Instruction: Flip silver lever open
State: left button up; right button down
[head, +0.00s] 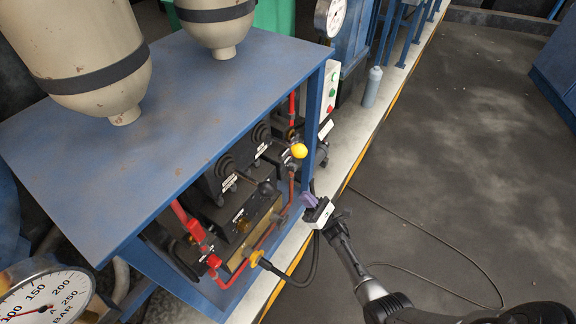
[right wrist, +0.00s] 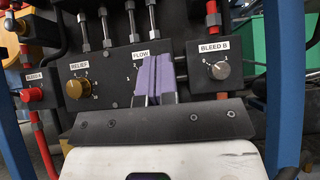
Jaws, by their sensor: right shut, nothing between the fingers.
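My right gripper (head: 310,202) has purple finger pads held together with nothing between them. It is outside the open side of the blue-framed pipe rig (head: 190,85). In the right wrist view, the shut fingers (right wrist: 154,66) stand in front of a black panel (right wrist: 115,72), covering the area under the FLOW label (right wrist: 139,56). To their right is a silver knob (right wrist: 218,68) under a BLEED B label. To their left is a gold knob (right wrist: 77,88) marked RELIEF. I cannot make out a clear silver lever; whatever sits at FLOW is hidden. My left gripper is not in view.
Red pipes and a red valve (head: 213,261) are inside the rig's lower left. A yellow ball knob (head: 299,151) stands near the gripper. A pressure gauge (head: 47,297) is at lower left. Cables lie on the dark floor (head: 450,180), which is otherwise open at right.

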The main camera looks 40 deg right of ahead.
dwell(0.3)
jog(key=s+r+b+x, duration=0.1)
jog(key=s+r+x, duration=0.1)
jog(key=x, duration=1.1)
jog(key=shift+d, duration=0.35)
jog(key=shift+s, duration=0.1)
